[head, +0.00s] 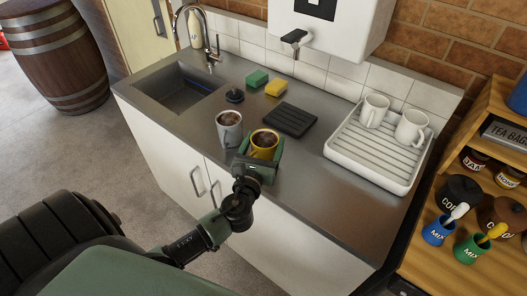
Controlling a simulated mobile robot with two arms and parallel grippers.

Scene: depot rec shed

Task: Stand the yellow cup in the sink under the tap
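The yellow cup (264,152) is upright at the front edge of the steel counter, with dark liquid inside. My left gripper (261,158) has its green fingers on either side of the cup, close against it, and appears shut on it. I cannot tell whether the cup's base touches the counter. The sink (187,96) is a sunken basin at the counter's left end, to the left of the cup. The curved chrome tap (207,38) stands at its back edge. My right gripper is out of view.
A grey cup (229,137) with dark liquid stands just left of the yellow cup. A dark plug (235,96), green sponge (257,78), yellow sponge (276,88) and black mat (289,119) lie behind. A white drying rack (371,160) with two white mugs is at right.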

